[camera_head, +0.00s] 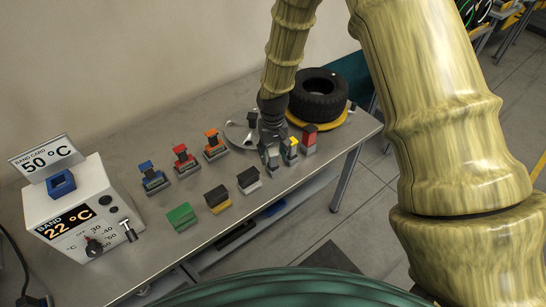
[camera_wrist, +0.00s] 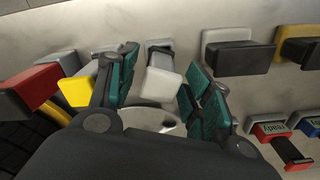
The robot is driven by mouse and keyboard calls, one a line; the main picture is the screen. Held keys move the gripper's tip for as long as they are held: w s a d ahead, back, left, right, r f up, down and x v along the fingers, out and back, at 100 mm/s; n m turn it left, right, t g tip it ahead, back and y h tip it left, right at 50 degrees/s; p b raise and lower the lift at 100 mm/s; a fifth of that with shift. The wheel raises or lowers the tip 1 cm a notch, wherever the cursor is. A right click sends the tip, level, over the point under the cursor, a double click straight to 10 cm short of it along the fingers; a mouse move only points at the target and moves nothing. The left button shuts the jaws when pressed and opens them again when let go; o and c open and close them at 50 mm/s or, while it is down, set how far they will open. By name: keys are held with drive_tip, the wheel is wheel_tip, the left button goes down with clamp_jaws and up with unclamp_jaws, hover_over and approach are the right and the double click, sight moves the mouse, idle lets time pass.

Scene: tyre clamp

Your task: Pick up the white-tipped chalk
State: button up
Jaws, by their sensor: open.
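A white-tipped block (camera_wrist: 160,85), which I take to be the white-tipped chalk, stands between my fingers in the wrist view. Its far end is grey and dark. My gripper (camera_wrist: 160,88) is open, with one green-padded finger on each side of the block. A gap shows on the left; the right finger is close, and I cannot tell if it touches. In the head view my gripper (camera_head: 271,160) is low over the table's front part, and hides most of that block. A black block with a white base (camera_head: 249,181) stands just to the left.
A yellow-tipped block (camera_wrist: 76,91) and a red-tipped block (camera_wrist: 34,84) stand close on the left in the wrist view. In the head view, a black-and-yellow block (camera_head: 218,199) and a green block (camera_head: 182,217) stand left. A tyre (camera_head: 319,94) lies behind right.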

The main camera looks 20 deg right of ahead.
drive_tip(key=shift+f, duration=1.05)
clamp_jaws()
drive_tip(key=shift+r, duration=0.1)
drive_tip(key=shift+r+b, duration=0.7)
drive_tip(key=shift+r, duration=0.7)
drive_tip(key=shift+s+r, duration=0.2)
drive_tip(key=shift+r, duration=0.05)
drive_tip(key=s+r+b, duration=0.1)
drive_tip(key=s+b, duration=0.4)
drive_tip(key=s, duration=1)
drive_tip(key=shift+s+r, duration=0.3)
drive_tip(key=shift+s, duration=0.05)
drive_tip(key=shift+a, duration=0.1)
